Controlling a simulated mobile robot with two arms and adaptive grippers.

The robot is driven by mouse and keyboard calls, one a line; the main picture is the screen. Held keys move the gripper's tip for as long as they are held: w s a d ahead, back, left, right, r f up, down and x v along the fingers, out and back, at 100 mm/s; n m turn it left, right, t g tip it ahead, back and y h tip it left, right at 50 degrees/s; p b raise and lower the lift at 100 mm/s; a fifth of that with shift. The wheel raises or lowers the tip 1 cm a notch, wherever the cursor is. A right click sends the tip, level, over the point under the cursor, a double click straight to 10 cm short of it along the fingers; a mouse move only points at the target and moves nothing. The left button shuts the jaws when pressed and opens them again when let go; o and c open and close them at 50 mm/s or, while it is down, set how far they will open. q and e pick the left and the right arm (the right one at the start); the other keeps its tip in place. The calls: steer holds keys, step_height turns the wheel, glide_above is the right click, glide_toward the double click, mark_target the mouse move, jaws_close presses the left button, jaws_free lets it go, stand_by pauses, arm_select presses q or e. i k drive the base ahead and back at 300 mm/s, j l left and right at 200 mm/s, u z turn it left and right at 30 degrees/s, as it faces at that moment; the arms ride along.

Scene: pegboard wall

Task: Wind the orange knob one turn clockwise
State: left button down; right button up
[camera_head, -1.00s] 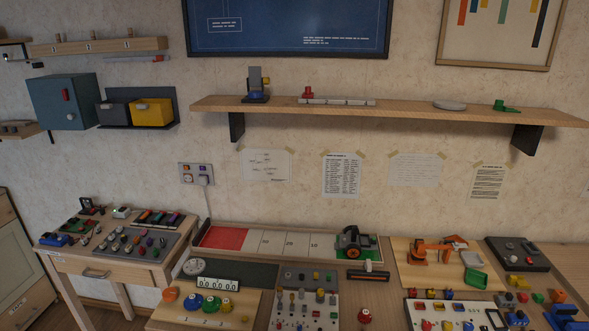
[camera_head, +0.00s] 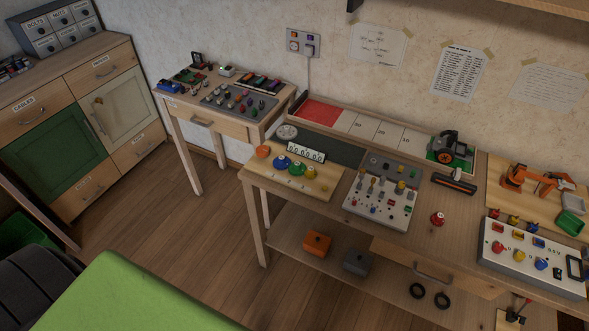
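The orange knob (camera_head: 263,151) is a small round knob at the left end of a row on a light wooden board (camera_head: 325,192). The board lies at the left front of the long workbench (camera_head: 345,225). A blue knob (camera_head: 281,162), a green knob (camera_head: 296,169) and a yellow knob (camera_head: 310,173) follow to its right. A white counter strip (camera_head: 306,150) with digits stands behind the row; the digits are too small to read surely. Any mark on the orange knob is too small to see. Neither of my grippers is in view.
A small side table (camera_head: 214,125) with a grey knob panel stands left of the workbench. A control panel (camera_head: 380,196) and a red button (camera_head: 438,219) sit right of the board. A green flat surface (camera_head: 145,295) fills the lower left foreground. Wooden floor lies between it and the bench.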

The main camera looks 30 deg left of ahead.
mark_target(263, 152)
steer(key=i+j+z, duration=0.1)
steer(key=j, duration=0.25)
steer(key=i+j+z, duration=0.1)
steer(key=j, duration=0.3)
steer(key=i+j, duration=0.1)
steer(key=j, duration=0.25)
steer(key=i+j+z, duration=0.15)
steer(key=j, duration=0.25)
